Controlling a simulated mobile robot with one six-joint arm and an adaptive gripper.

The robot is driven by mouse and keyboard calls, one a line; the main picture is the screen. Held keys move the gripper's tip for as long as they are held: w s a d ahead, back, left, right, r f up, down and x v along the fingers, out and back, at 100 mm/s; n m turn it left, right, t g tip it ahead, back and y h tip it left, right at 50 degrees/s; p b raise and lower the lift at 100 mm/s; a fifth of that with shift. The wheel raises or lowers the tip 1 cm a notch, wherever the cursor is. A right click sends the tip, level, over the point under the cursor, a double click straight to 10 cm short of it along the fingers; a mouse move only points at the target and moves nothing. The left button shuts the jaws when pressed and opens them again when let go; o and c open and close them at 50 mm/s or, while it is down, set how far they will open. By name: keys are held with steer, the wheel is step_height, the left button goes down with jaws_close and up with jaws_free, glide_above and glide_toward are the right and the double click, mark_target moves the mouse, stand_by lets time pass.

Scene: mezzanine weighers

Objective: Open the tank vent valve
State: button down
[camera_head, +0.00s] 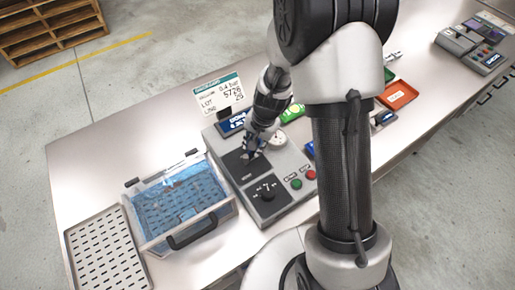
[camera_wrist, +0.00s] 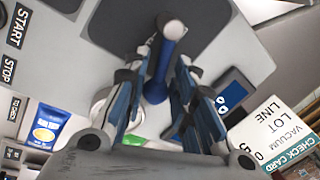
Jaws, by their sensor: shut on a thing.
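The tank vent valve appears to be the blue lever (camera_wrist: 158,72) with a rounded end, on the grey console in the wrist view. My gripper (camera_wrist: 165,50) is shut on it, with a finger on each side. In the head view my gripper (camera_head: 254,150) reaches down to the dark panel of the console (camera_head: 225,140), and the lever is hidden there. Just left of the console is a clear tank (camera_head: 215,205) with blue contents and a dark front handle. I cannot tell the lever's turned position from these views.
The console carries a black dial (camera_head: 267,191), a green button (camera_head: 296,183), a red button (camera_head: 311,175) and a round gauge (camera_head: 277,140). A check card (camera_head: 219,95) stands behind. A perforated tray (camera_head: 105,250) lies at left. An orange tray (camera_head: 397,95) is farther right.

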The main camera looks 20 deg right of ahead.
steer(key=n+b, duration=0.1)
steer(key=w+a+n+b, duration=0.1)
steer(key=n, duration=0.1)
steer(key=shift+a+f+n+g, duration=0.1)
steer(key=shift+f+n+g, duration=0.05)
steer(key=shift+n+g, duration=0.15)
steer(key=n, duration=0.1)
steer(key=a+n+b, duration=0.1)
steer(key=shift+w+n+y, duration=0.3)
steer(key=shift+n, duration=0.1)
steer(key=n, duration=0.1)
steer(key=a+n+g+b, duration=0.1)
steer(key=n, duration=0.1)
steer(key=shift+w+a, duration=0.1)
steer(key=shift+a, duration=0.15)
steer(key=shift+a+n+g, duration=0.15)
steer(key=shift+a+n, duration=0.15)
steer(key=shift+n, duration=0.5)
steer(key=shift+a+n+g, duration=0.15)
steer(key=shift+a+n, duration=0.15)
steer(key=shift+n, duration=0.5)
steer(key=c, duration=1.4)
jaws_free()
steer(key=shift+a, duration=0.1)
steer(key=shift+o, duration=0.4)
